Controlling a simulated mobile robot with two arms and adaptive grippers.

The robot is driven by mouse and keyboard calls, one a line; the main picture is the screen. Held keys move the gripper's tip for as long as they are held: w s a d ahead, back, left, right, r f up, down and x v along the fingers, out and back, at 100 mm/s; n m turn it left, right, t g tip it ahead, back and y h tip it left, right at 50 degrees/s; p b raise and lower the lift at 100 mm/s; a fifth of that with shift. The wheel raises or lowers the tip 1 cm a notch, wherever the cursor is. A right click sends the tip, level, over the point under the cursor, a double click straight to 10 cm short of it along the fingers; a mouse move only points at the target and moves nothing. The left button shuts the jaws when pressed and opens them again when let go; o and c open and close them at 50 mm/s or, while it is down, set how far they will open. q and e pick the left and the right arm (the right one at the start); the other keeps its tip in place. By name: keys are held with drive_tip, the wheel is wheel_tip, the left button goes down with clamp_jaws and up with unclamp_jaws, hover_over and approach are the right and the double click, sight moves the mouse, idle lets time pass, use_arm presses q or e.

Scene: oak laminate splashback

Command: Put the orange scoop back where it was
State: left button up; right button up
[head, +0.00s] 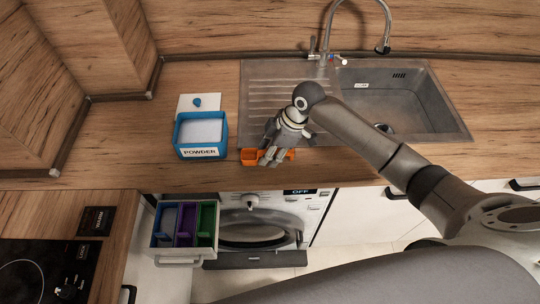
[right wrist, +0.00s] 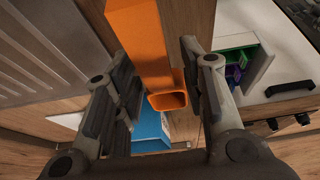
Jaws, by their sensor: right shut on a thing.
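The orange scoop (head: 249,157) is at my right gripper (head: 269,156), over the wooden counter just right of the powder box. My right gripper is shut on the scoop, and its fingers hide the scoop's middle. In the right wrist view the scoop (right wrist: 138,40) runs between the two fingers (right wrist: 155,98). I cannot tell whether it touches the counter. The blue powder box (head: 226,139), labelled POWDER, is open with pale powder inside. My left gripper is not in view.
A steel sink (head: 445,115) with ribbed drainer (head: 262,85) and tap (head: 386,40) lies behind and right. A black hob (head: 50,265) is front left.

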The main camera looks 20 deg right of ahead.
wheel_tip(320, 180, down, 2)
drive_tip(key=shift+s+f+p, duration=0.1)
drive_tip(key=shift+p, duration=0.5)
drive_tip(key=shift+f, duration=0.35)
drive_tip(key=shift+f, duration=0.1)
drive_tip(key=o, duration=0.9)
